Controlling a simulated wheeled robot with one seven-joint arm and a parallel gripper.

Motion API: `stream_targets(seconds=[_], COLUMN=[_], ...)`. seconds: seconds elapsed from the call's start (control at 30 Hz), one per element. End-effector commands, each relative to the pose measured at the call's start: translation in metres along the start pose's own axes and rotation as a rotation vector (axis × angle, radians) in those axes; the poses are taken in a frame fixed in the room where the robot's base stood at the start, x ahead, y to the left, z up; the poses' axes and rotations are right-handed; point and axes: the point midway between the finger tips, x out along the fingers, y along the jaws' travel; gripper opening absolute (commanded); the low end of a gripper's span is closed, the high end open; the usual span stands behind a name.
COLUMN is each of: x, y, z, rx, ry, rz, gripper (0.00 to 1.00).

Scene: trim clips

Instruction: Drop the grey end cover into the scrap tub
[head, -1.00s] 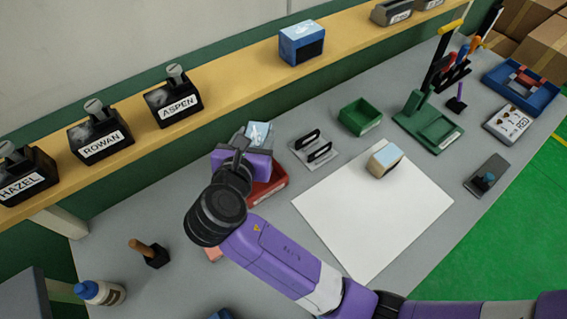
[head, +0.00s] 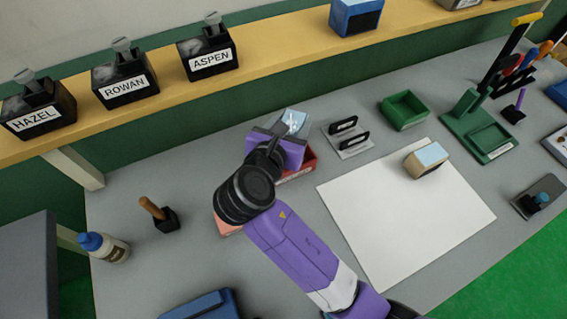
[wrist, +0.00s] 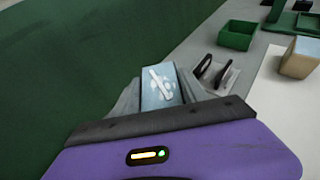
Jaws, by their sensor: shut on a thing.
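My gripper (wrist: 158,92) is shut on a block with a pale blue top face bearing a white shape, which I take to be the grey end cover (wrist: 162,86). In the head view the held cover (head: 294,121) shows just past my purple gripper body, above the back of the bench. A red tub (head: 309,161) with a pale label stands on the bench beneath my gripper, partly hidden by it. I cannot read its label, so I cannot tell whether it is the scrap tub. A green tub (head: 404,111), empty as far as I see, stands to the right.
A plate with two black handles (head: 346,137) lies between the tubs. A tan block with a pale blue top (head: 427,161) sits on a white sheet (head: 395,225). The yellow shelf (head: 265,54) along the back holds named black holders and a blue box (head: 356,16).

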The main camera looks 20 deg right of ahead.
Motion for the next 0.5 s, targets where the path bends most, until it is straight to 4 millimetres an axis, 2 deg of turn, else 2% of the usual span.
stream_targets(seconds=[0.27,0.3,0.4,0.5], x=[0.0000,0.0000,0.0000,0.0000], y=[0.0000,0.0000,-0.0001,-0.0001], z=[0.0004,0.0004,0.0003,0.0001], rx=[0.001,0.001,0.001,0.001], ry=[-0.001,-0.001,-0.001,0.000], rz=[0.000,0.000,0.000,0.000], gripper=[0.05,0.59,0.76,0.76])
